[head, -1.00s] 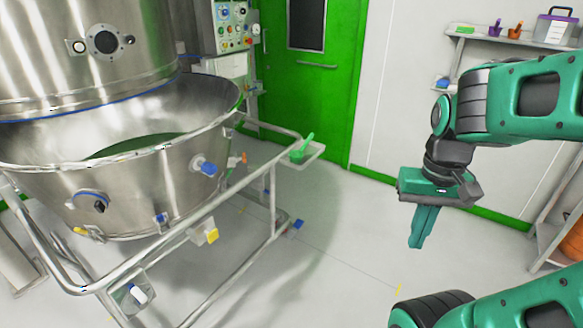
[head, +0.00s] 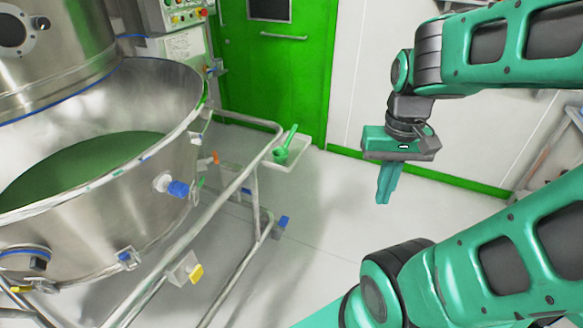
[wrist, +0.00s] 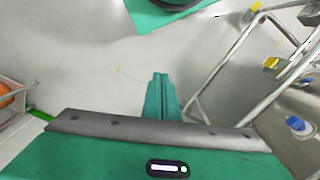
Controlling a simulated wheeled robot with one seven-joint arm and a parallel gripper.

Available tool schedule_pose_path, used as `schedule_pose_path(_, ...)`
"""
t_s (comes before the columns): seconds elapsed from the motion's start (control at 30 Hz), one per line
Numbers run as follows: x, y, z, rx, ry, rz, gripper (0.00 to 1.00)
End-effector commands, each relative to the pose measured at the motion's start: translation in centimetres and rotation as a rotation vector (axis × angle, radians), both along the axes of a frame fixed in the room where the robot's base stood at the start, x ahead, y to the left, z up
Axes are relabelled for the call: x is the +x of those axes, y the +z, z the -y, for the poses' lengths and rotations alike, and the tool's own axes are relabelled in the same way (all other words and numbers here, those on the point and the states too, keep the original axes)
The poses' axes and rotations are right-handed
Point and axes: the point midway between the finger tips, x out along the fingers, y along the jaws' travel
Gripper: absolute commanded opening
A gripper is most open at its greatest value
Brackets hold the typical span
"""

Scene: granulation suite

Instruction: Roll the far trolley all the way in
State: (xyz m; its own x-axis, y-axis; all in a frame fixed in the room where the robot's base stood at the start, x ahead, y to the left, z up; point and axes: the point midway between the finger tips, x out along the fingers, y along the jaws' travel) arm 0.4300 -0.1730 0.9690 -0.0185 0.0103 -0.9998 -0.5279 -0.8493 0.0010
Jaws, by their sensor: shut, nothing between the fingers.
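The trolley is a tubular steel frame (head: 190,232) carrying a wide steel bowl (head: 120,228) with green material inside. It stands at the left in the head view, partly under a steel upper vessel (head: 55,55). Part of the bowl lies outside the vessel's outline. The frame's rail shows at the right in the wrist view (wrist: 232,52). My gripper (head: 384,190) is shut and empty, pointing down over clear floor to the right of the trolley, apart from it. Its closed fingers show in the wrist view (wrist: 160,98).
A small shelf (head: 288,160) with a green scoop (head: 286,145) sticks out from the trolley's far corner. A control panel (head: 180,25) and a green door (head: 280,70) stand behind. Floor between trolley and right wall is free. Castors (head: 282,226) have coloured pedals.

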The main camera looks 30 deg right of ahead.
Motion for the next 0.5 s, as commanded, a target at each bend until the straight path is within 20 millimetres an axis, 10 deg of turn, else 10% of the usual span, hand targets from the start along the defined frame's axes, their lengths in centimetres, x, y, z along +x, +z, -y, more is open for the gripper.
schedule_pose_path(0.3, -0.6, 0.3, 0.2, -0.005, 0.000, 0.022, 0.00)
schedule_pose_path(0.5, 4.8, -1.7, 1.8, -0.039, -0.001, 0.089, 0.00)
